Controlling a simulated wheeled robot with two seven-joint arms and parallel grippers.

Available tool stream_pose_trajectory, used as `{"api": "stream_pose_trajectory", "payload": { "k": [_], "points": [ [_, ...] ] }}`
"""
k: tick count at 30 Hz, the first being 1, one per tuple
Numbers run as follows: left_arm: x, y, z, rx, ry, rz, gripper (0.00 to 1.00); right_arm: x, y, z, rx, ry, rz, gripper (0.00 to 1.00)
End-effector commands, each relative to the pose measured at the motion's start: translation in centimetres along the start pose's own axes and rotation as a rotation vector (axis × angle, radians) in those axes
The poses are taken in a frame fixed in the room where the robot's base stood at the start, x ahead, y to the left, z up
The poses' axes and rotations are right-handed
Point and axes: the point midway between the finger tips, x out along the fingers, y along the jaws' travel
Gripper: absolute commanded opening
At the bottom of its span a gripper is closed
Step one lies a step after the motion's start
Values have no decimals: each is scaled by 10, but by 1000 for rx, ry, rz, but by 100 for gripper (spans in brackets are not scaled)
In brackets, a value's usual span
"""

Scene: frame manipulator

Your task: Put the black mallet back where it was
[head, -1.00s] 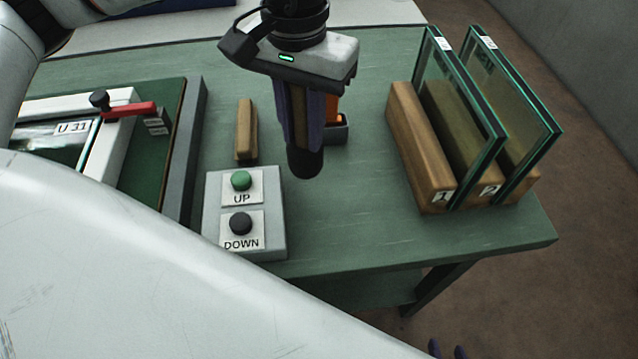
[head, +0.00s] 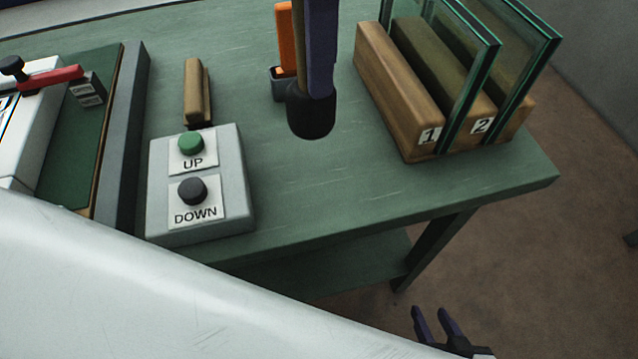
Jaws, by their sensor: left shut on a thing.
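The black mallet's dark rounded head (head: 311,114) hangs below my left gripper (head: 318,85) in the head view, over the table's middle. The purple fingers are shut on the mallet; a sliver of its brown handle shows between them. The mallet is roughly upright, head down. The top of my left gripper is out of frame. My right gripper (head: 436,318) is at the bottom right, its two purple fingers apart and empty, beyond the table's front edge.
An orange-handled tool (head: 286,38) stands in the grey holder. A control box (head: 240,198) with UP and DOWN buttons and a small wooden block (head: 194,92) are left. Glass panes (head: 477,70) stand in a wooden rack (head: 395,90) at right. The green table (head: 330,195) is clear in front.

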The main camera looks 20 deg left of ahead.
Motion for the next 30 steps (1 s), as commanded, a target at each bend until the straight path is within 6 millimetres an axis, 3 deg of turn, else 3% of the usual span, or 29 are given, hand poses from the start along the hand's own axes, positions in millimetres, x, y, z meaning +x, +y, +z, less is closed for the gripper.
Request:
{"api": "stream_pose_trajectory", "payload": {
  "k": [6, 11, 30],
  "points": [
    [-3, -12, 4, -272, 4, 4, 1, 8, 0, 5, -3, 6, -2, 35],
    [2, -14, 4, -335, 7, 4, 1, 9, -1, 5, -3, 8, -3, 35],
    [91, -13, 3, -338, 8, 3, 1, 12, -1, 7, 0, 12, -6, 35]
  ]
}}
